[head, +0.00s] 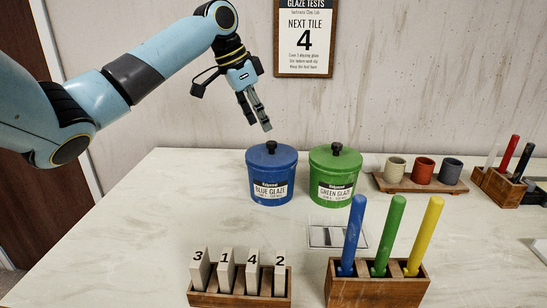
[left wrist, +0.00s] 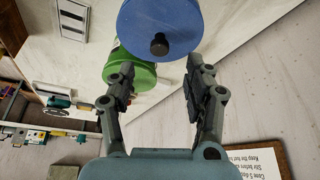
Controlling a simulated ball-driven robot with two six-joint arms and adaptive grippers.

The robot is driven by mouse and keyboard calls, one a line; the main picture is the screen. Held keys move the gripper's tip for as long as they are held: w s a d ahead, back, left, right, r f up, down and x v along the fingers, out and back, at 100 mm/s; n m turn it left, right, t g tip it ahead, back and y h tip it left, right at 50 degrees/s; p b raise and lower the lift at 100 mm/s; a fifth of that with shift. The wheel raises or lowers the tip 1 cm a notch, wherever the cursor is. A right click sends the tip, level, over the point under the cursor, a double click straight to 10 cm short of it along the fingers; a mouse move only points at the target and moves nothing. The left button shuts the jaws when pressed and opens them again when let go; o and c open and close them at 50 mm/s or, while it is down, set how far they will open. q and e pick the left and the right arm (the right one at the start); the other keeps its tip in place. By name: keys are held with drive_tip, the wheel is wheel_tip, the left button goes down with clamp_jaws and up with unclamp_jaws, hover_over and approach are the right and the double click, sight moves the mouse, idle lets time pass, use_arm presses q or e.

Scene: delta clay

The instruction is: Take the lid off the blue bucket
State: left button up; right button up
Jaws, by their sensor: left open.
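The blue bucket (head: 272,187) stands upright on the table with its blue lid (head: 271,156) on. The lid has a black knob (head: 271,147) on top. In the left wrist view the blue lid (left wrist: 162,22) and its knob (left wrist: 159,43) show beyond the fingertips, between the two fingers. My left gripper (head: 260,118) is open and empty, above the blue bucket and pointing down; it also shows in the left wrist view (left wrist: 161,75). My right gripper is not in view.
A green bucket (head: 335,184) with a lid stands close on the right. Numbered tiles (head: 226,270) and a wooden block with blue, green and yellow sticks (head: 378,286) stand in front. Small cups (head: 423,171) are at the right. The table's left part (head: 165,220) is clear.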

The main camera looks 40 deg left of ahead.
sight(270, 142)
use_arm(q)
drive_tip(key=x, duration=0.7)
drive_tip(key=shift+s, duration=0.1)
drive_tip(key=shift+c, duration=0.4)
clamp_jaws()
